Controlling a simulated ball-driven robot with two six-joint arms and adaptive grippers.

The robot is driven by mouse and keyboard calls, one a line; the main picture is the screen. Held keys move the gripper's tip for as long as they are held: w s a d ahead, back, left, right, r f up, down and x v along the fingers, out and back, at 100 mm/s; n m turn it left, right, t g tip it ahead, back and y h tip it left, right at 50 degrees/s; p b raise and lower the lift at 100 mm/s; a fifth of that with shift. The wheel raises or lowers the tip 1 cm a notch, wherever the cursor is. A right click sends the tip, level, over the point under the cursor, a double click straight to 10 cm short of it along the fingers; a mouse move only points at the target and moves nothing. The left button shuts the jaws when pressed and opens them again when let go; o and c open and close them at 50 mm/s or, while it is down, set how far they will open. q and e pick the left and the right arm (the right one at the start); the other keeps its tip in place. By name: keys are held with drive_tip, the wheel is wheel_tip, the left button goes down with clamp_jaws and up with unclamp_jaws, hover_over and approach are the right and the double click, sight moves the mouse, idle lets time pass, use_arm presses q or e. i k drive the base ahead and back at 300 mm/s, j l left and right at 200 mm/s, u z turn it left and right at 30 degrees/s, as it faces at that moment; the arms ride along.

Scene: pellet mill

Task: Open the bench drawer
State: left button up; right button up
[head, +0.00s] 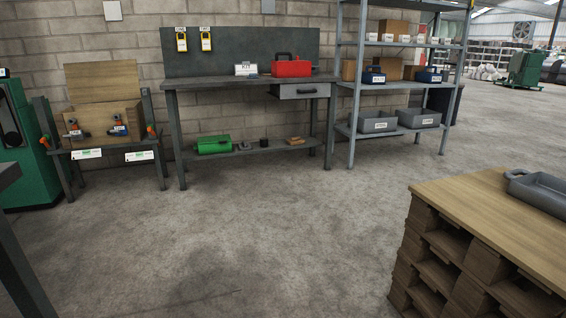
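The workbench (200,83) stands against the block wall in the upper middle of the head view. Its drawer (304,91) hangs under the right end of the top and has a dark handle on its front. The drawer looks shut, or nearly so; its inside does not show. A red toolbox (292,67) and a small white labelled box (246,69) are on the bench top above and left of the drawer. Neither of my grippers is in view.
A grey shelf rack (354,93) with bins stands right of the bench. A small stand (105,149) with drills is at left, beside a green machine (22,150). A pallet stack with a wooden top (490,222) fills the lower right. The concrete floor (260,220) between is clear.

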sight(291, 91)
drive_tip(key=i+j+u, duration=0.15)
drive_tip(key=i+u, duration=0.2)
drive_tip(key=i, duration=0.5)
drive_tip(key=i+u, duration=0.35)
drive_tip(key=i, duration=0.5)
drive_tip(key=i+z, duration=0.15)
drive_tip(key=i, duration=0.5)
drive_tip(key=i+z, duration=0.15)
drive_tip(key=i, duration=0.5)
drive_tip(key=i+z, duration=0.2)
drive_tip(key=i, duration=0.4)
drive_tip(key=i+j+z, duration=0.15)
drive_tip(key=i, duration=0.5)
drive_tip(key=j, duration=0.1)
